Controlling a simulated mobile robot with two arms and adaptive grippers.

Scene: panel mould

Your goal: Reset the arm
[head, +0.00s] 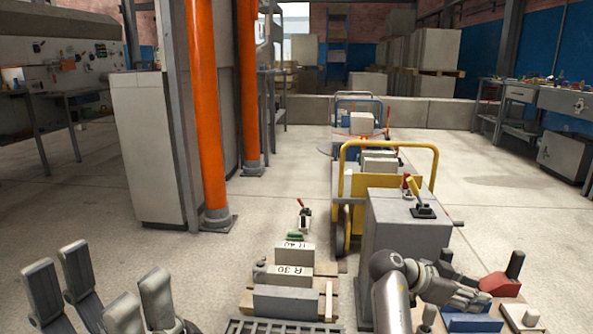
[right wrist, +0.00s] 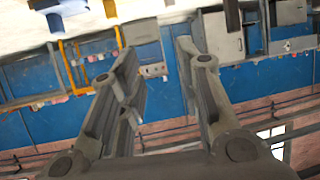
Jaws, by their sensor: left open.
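My left gripper (head: 97,275) stands at the bottom left of the head view, fingers pointing up and spread apart, with nothing between them. My right arm comes in from the bottom right, and its gripper (head: 484,297) points to the right beside the grey cabinet. In the right wrist view my right gripper (right wrist: 152,46) has its two fingers apart with nothing between them. Its jaw opening is hard to make out in the head view.
A grey cabinet (head: 400,230) with a yellow-handled lever stands close to my right arm. Blocks marked R 40 (head: 294,254) and R 30 (head: 285,276) lie front centre. Red and blue parts (head: 500,284) lie low right.

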